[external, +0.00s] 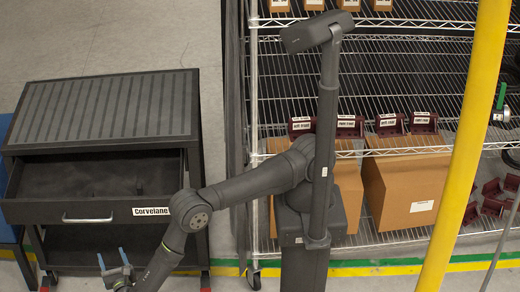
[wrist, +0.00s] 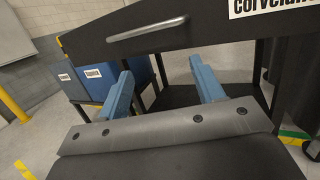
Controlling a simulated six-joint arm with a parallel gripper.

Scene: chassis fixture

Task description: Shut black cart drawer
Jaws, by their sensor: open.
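The black cart (external: 110,110) stands at the left in the external view, with a ribbed top. Its drawer (external: 150,213) is pulled out, and the inside shows below the top. The drawer front has a silver bar handle (external: 88,217) and a white Corvelane label. My gripper (external: 113,262) is low in front of the drawer, to the right of and below the handle. Its two blue fingers are apart with nothing between them. In the wrist view, the drawer front (wrist: 210,25) and the handle (wrist: 147,29) lie above and beyond the open fingers (wrist: 163,88).
Blue bins (wrist: 88,82) stand beyond the cart in the wrist view. A wire shelf (external: 390,70) with cardboard boxes (external: 405,190) and dark red parts is at the right. A yellow post (external: 467,140) rises in front of it. Floor in front of the cart looks clear.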

